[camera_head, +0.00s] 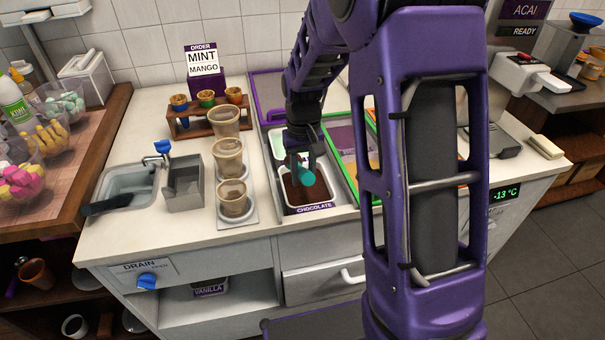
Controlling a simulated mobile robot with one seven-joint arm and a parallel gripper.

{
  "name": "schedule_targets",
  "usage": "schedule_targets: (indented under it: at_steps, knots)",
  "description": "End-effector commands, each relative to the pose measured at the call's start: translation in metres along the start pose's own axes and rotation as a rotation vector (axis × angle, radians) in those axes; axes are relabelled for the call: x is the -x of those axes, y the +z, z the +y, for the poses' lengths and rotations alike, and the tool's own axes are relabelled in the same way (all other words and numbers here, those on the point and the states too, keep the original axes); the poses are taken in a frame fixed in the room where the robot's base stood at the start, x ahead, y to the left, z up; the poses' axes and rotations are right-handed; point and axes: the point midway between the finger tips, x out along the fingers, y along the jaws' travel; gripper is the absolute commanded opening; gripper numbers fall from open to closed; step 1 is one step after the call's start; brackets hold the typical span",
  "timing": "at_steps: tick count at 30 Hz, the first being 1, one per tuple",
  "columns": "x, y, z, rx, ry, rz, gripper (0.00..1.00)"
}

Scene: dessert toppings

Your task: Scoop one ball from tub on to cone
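My gripper (304,168) points down over the chocolate tub (318,207), its fingers closed around a teal cylinder (304,176), which looks like a scoop handle. The scoop's head cannot be made out. Behind the chocolate tub is a pale green tub (278,143), partly hidden by my arm. An orange-yellow tub (374,161) in a green frame is to the right, half hidden by my arm. A wooden rack (208,127) holds three cones (207,98) with blue, green and orange bands. The order sign (201,60) reads mint, mango.
A metal well (184,188) and a sink (128,186) with a tap lie further left. Topping bowls (50,138) fill the left table. My purple arm blocks the right-centre view.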

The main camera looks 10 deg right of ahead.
Motion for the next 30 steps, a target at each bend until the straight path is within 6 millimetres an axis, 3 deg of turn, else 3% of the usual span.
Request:
schedule_targets:
  at_steps: [15,30]
  knots:
    - [0.032,0.010,0.000,0.000,0.000,0.001,0.00]
    - [0.036,0.012,0.000,0.000,0.000,0.001,0.00]
